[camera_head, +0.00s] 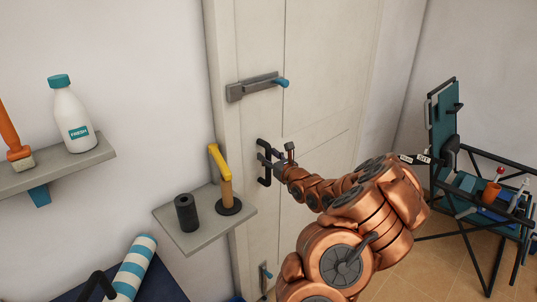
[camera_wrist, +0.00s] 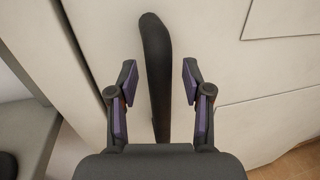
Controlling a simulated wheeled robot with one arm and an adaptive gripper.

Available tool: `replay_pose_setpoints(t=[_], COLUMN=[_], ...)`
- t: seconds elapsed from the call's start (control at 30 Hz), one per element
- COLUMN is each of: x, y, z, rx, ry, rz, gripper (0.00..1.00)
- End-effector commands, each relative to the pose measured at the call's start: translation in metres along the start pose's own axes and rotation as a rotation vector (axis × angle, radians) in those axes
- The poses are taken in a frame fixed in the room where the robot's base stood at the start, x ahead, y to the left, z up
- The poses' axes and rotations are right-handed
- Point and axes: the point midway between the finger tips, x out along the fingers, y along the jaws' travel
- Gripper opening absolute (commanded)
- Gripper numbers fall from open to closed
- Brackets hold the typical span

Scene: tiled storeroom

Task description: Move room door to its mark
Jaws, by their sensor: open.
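The pale room door (camera_head: 325,60) appears closed or nearly so in its frame. A black upright bar handle (camera_head: 263,177) is fixed on it, below a grey latch with a blue lever (camera_head: 281,83). My gripper (camera_head: 277,156) is at the handle, with my copper arm reaching in from the lower right. In the wrist view, the black handle (camera_wrist: 155,50) stands between the two open fingers of my gripper (camera_wrist: 158,78), with a gap on each side. The door face (camera_wrist: 230,50) lies behind it. I cannot make out a mark for the door.
A small shelf (camera_head: 180,240) left of the door holds a black cylinder (camera_head: 186,212) and a yellow-topped stand (camera_head: 225,185). A higher shelf (camera_head: 95,155) holds a bottle (camera_head: 69,115) and a brush (camera_head: 15,140). A folding chair (camera_head: 443,120) with small items stands right.

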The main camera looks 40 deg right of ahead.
Motion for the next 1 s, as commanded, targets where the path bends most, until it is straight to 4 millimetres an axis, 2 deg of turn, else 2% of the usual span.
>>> replay_pose_setpoints(t=[0.37, 0.83, 1.0], x=[0.0047, 0.0045, 0.0045], y=[0.0001, -0.0002, -0.0002], z=[0.0006, 0.0004, 0.0004], rx=[0.0, 0.0, 0.0], ry=[-0.002, -0.001, -0.001], rz=[0.0, -0.001, -0.001], gripper=[0.49, 0.02, 0.0])
